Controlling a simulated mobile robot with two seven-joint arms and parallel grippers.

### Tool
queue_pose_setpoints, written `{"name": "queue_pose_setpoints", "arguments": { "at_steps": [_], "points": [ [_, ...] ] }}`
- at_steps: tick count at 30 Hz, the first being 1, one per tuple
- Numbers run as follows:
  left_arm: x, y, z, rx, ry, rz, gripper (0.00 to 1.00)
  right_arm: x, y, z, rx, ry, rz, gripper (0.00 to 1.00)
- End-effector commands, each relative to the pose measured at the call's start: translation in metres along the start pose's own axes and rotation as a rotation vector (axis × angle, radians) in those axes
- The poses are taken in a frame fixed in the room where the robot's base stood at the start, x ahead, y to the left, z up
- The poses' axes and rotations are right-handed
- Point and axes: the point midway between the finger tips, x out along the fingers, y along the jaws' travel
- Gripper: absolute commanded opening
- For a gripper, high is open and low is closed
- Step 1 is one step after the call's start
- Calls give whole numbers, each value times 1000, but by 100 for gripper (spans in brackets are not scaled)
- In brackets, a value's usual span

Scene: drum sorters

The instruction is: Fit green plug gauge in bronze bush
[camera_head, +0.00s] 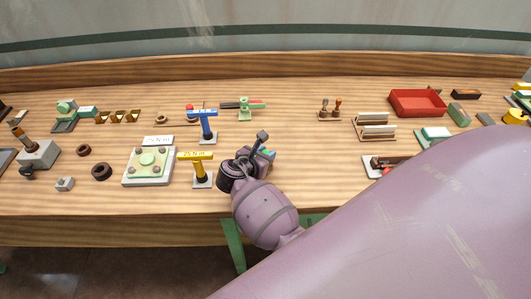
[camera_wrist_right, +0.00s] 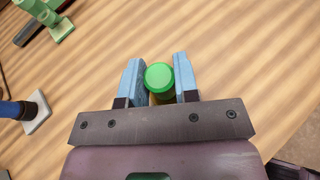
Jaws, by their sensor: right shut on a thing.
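My right gripper (camera_wrist_right: 159,72) has its two blue fingers on either side of the green plug gauge (camera_wrist_right: 159,76), seen from its round green top. It is shut on the gauge. A yellowish-brown patch shows just below the green top; I cannot tell whether it is part of the gauge or the bronze bush. In the head view my right gripper (camera_head: 267,153) is near the front edge of the table, right of the yellow-topped stand, largely hidden by its own wrist. I cannot pick out the bronze bush for certain. My left gripper is not in view.
Close left of my right gripper is a yellow-topped stand (camera_head: 198,168), with a blue-topped stand (camera_head: 206,124) behind it. A pale green fixture plate (camera_head: 149,162) lies farther left. A red tray (camera_head: 417,102) is at back right. Table right of the gripper is clear.

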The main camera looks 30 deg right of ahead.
Motion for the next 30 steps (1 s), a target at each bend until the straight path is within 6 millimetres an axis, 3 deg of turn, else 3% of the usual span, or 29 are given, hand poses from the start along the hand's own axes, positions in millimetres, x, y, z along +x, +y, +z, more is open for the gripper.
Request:
{"name": "queue_pose_setpoints", "arguments": {
  "at_steps": [14,15,20,30],
  "points": [
    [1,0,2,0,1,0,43,4,0,-9,-1,-1,1,4],
    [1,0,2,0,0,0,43,4,0,-9,0,-1,1,33],
    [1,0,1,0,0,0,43,4,0,-8,0,-1,0,58],
    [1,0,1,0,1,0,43,4,0,-9,0,0,0,58]
  ]
}}
